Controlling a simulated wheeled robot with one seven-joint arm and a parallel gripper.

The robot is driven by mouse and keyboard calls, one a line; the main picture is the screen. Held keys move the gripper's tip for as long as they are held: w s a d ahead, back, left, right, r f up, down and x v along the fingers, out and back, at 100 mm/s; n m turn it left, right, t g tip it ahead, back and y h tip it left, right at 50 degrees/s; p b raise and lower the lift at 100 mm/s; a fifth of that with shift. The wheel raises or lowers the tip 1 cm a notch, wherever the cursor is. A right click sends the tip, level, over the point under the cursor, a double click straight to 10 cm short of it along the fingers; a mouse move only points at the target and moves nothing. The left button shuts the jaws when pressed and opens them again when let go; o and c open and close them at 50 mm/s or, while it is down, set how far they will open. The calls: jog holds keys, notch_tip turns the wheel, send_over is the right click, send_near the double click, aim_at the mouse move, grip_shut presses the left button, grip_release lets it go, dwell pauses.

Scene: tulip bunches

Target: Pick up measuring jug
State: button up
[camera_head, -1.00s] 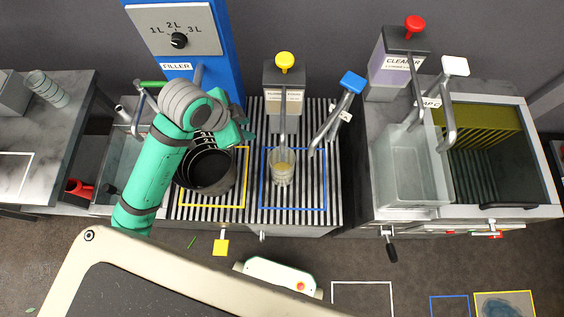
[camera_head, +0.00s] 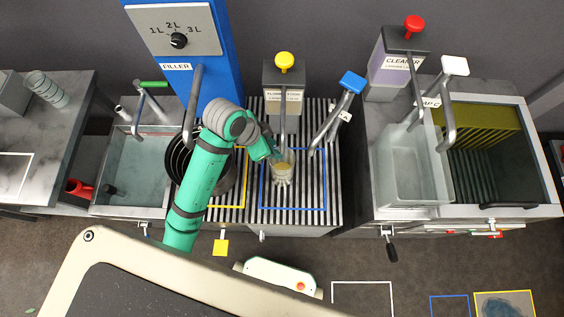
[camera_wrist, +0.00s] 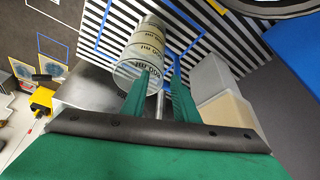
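The measuring jug (camera_head: 282,170) is a clear cup with yellowish contents or tint. It stands on the striped rack inside the blue outline, below the spout of the yellow-topped dispenser. In the wrist view the jug (camera_wrist: 146,48) shows its printed volume marks, ahead of and slightly left of the fingertips. My gripper (camera_head: 274,153) is at the jug's upper left side, its fingers close to the rim. In the wrist view my gripper (camera_wrist: 160,75) is open, with a gap between the green fingers. The left finger overlaps the jug's near edge; contact cannot be told.
The yellow-topped dispenser (camera_head: 283,101) stands directly behind the jug. A blue-handled lever (camera_head: 335,113) rises to its right. A black pot (camera_head: 184,158) stands left, partly behind my arm. A sink (camera_head: 130,170) lies further left. The rack right of the jug is clear.

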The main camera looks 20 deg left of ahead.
jog(key=shift+x, duration=0.95)
jog(key=shift+a, duration=0.1)
grip_shut()
dwell(0.6)
